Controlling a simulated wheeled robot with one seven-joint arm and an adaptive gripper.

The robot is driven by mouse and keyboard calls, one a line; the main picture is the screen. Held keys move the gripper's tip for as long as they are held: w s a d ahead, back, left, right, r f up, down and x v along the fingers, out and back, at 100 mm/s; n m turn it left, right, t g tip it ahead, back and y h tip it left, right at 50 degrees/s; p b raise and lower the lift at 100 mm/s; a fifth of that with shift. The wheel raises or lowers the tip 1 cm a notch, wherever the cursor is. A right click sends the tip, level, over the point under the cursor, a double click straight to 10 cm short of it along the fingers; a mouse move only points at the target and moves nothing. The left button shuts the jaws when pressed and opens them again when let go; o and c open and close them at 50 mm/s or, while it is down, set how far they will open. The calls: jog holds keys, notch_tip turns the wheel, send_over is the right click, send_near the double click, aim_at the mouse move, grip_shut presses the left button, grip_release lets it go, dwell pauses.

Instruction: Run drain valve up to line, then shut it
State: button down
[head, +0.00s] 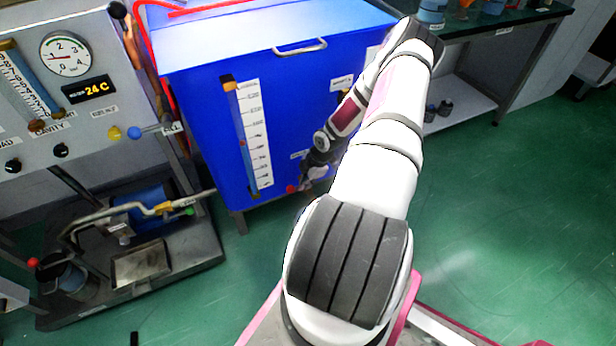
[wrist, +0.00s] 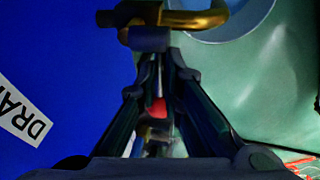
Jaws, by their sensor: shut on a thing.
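The blue tank (head: 200,130) stands ahead, with a sight tube (head: 241,140) and a white number scale (head: 256,135) on its front. A small red mark shows beside the tube near mid-height; I cannot read the liquid level surely. My gripper (head: 308,180) is low at the tank's front right. A red valve handle (head: 291,188) shows beside it. In the wrist view my gripper (wrist: 157,65) is shut on the drain valve, with a red part (wrist: 158,108) between the fingers. A brass outlet (wrist: 195,18) is just beyond. The handle's exact angle is mostly hidden.
The DRAIN label (wrist: 22,112) is on the tank face at left. A round pail (wrist: 222,22) is below the outlet. A panel with a dial (head: 66,54) and a pipe rig (head: 130,215) stand left. Green floor (head: 480,210) is clear at right.

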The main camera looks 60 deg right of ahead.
jog(key=c, duration=1.7)
grip_release()
jog(key=v, duration=1.2)
jog(key=shift+f, duration=0.1)
